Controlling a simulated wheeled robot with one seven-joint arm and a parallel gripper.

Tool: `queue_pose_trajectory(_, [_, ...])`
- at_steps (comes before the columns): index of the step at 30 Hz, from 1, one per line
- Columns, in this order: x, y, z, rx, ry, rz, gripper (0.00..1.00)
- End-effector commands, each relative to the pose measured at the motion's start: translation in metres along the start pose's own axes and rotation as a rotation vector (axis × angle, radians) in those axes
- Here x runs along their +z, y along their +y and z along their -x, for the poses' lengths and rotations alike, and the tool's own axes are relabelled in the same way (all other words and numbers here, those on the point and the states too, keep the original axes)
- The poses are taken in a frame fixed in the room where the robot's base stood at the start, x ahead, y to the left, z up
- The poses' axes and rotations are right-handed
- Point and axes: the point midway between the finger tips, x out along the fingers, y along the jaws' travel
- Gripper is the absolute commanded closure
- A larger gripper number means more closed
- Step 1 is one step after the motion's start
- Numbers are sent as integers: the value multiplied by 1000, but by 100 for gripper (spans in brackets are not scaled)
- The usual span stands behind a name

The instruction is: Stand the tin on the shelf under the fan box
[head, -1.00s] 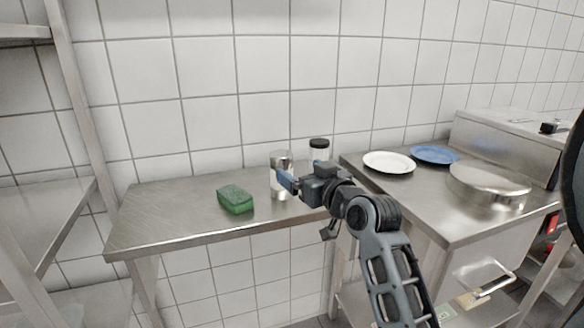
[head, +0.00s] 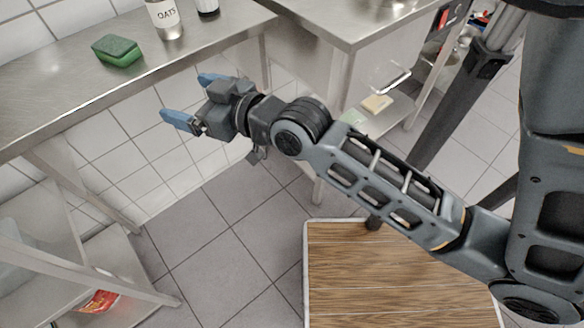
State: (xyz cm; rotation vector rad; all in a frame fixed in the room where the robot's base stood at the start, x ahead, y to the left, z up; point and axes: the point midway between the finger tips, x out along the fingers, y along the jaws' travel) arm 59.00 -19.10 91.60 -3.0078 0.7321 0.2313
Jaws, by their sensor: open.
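My gripper (head: 186,98) is open and empty. Its two blue fingertips point left, in front of the steel table's edge in the head view. A red tin-like thing (head: 98,300) with a pale marking sits low at the bottom left, on a low steel shelf (head: 118,258). It is partly hidden behind a shelf rail, and I cannot tell whether it stands upright or lies. My gripper is well away from it. I cannot make out a fan box in this view.
The steel table (head: 60,75) holds a green sponge (head: 117,50), a jar labelled OATS (head: 166,18) and a dark-labelled container (head: 207,6). A steel counter (head: 350,20) stands at the right. Grey tiled floor (head: 215,240) is clear between the racks.

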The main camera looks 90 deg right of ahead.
Motion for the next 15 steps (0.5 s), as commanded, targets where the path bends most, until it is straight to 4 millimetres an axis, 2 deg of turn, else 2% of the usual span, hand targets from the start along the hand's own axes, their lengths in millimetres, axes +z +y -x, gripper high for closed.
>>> queue_pose_trajectory(1, [14, -17, 19, -38, -22, 10, 7])
queue_pose_trajectory(6, [41, -55, 79, -152, -57, 39, 7])
queue_pose_trajectory(9, [51, -72, 118, -227, -75, 57, 7])
queue_pose_trajectory(15, [57, -88, 188, -371, -102, 88, 7])
